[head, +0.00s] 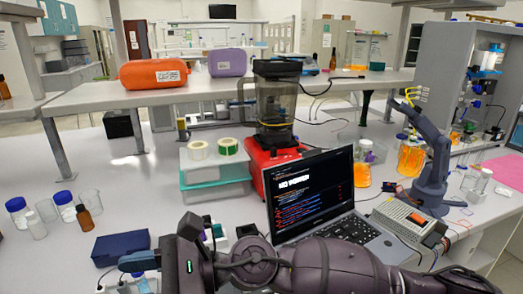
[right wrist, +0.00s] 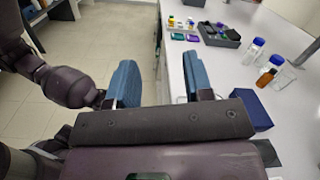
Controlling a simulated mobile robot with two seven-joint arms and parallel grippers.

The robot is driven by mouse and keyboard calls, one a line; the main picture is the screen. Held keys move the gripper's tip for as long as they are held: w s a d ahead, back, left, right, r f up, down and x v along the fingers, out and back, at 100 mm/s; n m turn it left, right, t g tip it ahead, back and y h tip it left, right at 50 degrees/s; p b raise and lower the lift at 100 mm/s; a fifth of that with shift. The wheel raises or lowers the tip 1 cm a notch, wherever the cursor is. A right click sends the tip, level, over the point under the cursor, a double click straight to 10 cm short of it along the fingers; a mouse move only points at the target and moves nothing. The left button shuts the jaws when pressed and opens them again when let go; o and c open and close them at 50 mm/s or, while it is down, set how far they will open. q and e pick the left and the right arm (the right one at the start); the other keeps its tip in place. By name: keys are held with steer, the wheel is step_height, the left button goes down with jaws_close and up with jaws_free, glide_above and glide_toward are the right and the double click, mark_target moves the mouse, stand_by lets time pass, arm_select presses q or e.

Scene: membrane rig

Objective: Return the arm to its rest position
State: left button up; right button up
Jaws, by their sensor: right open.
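My right arm comes in from the lower right in the head view and reaches left across the front of the bench. Its gripper (head: 132,268) is near the front edge, just in front of a dark blue box (head: 120,243). In the right wrist view the two blue fingers of my right gripper (right wrist: 158,88) stand wide apart with nothing between them. The bench edge passes beyond the fingers. A purple arm of mine shows at the left of the right wrist view, its end hidden behind the left finger. My left gripper is not visible.
An open laptop (head: 312,190) stands close behind my right arm. A red-based machine (head: 275,160) is behind it. Bottles and vials (head: 68,208) stand at the left. A small blue-grey robot arm (head: 435,165) and orange-filled bottles (head: 411,158) are at the right. Floor (right wrist: 90,45) lies beside the bench.

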steer(key=w+d+r+m+t+y, duration=0.15)
steer(key=w+d+m+t, duration=0.35)
steer(key=m+t, duration=0.55)
steer(key=w+d+r+m+t, duration=0.2)
steer(key=w+d+m+t, duration=0.2)
steer(key=m+t, duration=0.65)
steer(key=w+d+f+m+h, duration=0.1)
steer(key=d+f+m+h, duration=0.65)
steer(key=d+m, duration=0.4)
steer(key=w+d+f+m+h, duration=0.2)
steer(key=d+f+m+h, duration=0.6)
steer(key=m, duration=0.7)
steer(key=s+d+f+m+g+h, duration=0.2)
steer(key=s+d+f+m+g, duration=0.5)
steer(key=s, duration=0.5)
steer(key=s+d+f+m+g+h, duration=0.3)
steer(key=s+d+f+m+g, duration=0.3)
steer(key=s+d, duration=0.4)
steer(key=w+f+t+y, duration=0.1)
steer(key=w+f+t, duration=0.5)
steer(key=f, duration=0.5)
steer(key=shift+a+f+n+t, duration=0.35)
steer(key=shift+f+t, duration=0.05)
steer(key=shift+t, duration=1)
